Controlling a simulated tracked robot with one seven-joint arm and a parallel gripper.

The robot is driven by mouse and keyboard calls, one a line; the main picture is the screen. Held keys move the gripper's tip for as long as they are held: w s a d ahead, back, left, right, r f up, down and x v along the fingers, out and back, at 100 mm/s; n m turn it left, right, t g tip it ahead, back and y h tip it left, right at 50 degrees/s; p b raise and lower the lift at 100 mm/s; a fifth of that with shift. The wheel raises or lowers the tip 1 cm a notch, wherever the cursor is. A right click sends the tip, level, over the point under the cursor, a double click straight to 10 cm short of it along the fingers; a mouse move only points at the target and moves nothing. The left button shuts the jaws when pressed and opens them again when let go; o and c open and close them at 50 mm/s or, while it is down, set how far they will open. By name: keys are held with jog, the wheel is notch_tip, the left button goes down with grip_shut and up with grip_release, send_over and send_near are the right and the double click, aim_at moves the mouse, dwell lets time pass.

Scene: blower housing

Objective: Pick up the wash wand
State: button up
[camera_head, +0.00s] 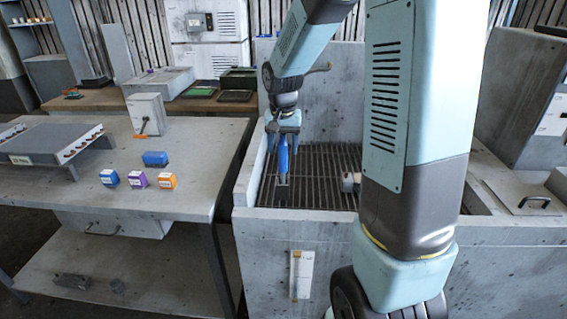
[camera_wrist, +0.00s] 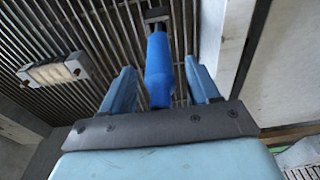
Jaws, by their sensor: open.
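The wash wand (camera_head: 283,158) has a blue handle and a dark lower end, and stands about upright over the slatted grate of the grey basin. My gripper (camera_head: 283,129) is above it, pointing down, with the upper part of the handle at its fingers. In the wrist view the blue handle of the wand (camera_wrist: 158,70) lies between the two light-blue fingers of my gripper (camera_wrist: 160,65), with a visible gap on each side. The fingers are open. The top end of the handle is hidden by my gripper's palm.
The basin's front wall (camera_head: 300,228) and side walls rise around the grate (camera_head: 325,165). To the left, a grey table (camera_head: 205,160) holds several small coloured boxes and a grey switch box (camera_head: 147,113).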

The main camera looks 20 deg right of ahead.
jog(key=shift+f, duration=0.65)
jog(key=shift+c, duration=0.2)
grip_shut()
notch_tip(320, 180, up, 10)
jog(key=shift+r, duration=0.1)
dwell(0.4)
